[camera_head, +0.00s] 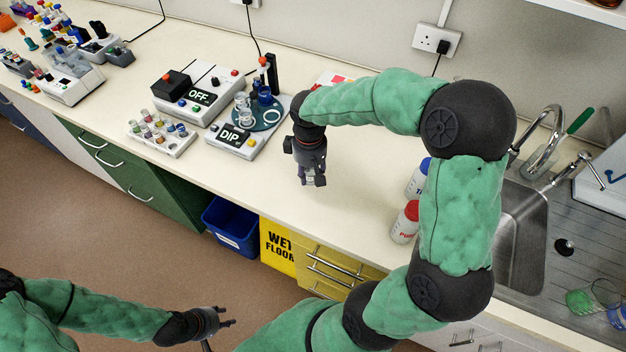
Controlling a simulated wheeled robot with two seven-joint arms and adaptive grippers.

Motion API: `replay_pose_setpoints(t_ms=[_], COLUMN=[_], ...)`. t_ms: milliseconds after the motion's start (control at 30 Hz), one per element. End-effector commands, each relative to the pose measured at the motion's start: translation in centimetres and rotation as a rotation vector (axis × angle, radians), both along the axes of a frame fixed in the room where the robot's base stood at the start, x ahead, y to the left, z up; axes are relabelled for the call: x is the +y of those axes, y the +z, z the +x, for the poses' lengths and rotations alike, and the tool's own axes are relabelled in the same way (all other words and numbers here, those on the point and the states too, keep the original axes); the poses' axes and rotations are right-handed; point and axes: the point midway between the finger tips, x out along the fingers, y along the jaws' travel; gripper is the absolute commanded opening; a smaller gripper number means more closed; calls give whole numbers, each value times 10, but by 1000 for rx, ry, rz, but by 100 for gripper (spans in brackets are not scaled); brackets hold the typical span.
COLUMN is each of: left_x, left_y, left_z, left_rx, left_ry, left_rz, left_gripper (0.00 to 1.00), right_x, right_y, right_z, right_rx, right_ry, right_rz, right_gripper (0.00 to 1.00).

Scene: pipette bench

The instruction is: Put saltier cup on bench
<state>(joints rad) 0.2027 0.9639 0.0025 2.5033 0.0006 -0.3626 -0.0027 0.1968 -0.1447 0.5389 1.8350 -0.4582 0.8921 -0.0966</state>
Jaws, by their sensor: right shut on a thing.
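My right gripper (314,179) points down over the bare bench top (345,200), to the right of the DIP device. It is shut on a small, clear-looking cup, mostly hidden by the fingers. Whether the cup touches the bench I cannot tell. The DIP device (233,136) carries a teal round plate (262,121) with small clear and dark blue vessels on it. No view shows which cup is saltier. My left gripper (226,323) is at the lower left, over the floor, away from the bench, with its fingers apart and empty.
An OFF device (203,96) and a vial rack (160,135) stand left of the DIP device. A red-capped bottle (404,226) and a blue-capped bottle (418,180) stand by my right arm. The sink (520,235) is at right. Bench between gripper and bottles is clear.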

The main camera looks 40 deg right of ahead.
Motion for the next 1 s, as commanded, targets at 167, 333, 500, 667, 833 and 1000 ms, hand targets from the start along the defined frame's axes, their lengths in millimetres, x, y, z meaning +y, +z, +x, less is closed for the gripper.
replay_pose_setpoints(t_ms=[167,333,500,667,833,1000], left_x=[0,0,0,0,0,0], left_y=[-2,-9,-13,-12,-14,-14], left_z=[0,0,0,0,0,0], left_rx=[0,0,0,0,0,0], left_ry=[0,0,0,0,0,0], left_rz=[0,0,0,0,0,0], left_gripper=[40,40,40,40,40,40], right_x=[-6,-11,-11,-11,-11,-11], right_y=[-7,-29,-44,-43,-46,-46], right_z=[2,2,3,3,3,2], right_rx=[-1,3,-1,-2,-1,-1], right_ry=[0,1,1,1,1,1], right_rz=[-1,-1,0,0,0,0], right_gripper=[8,8,8,8,8,62])
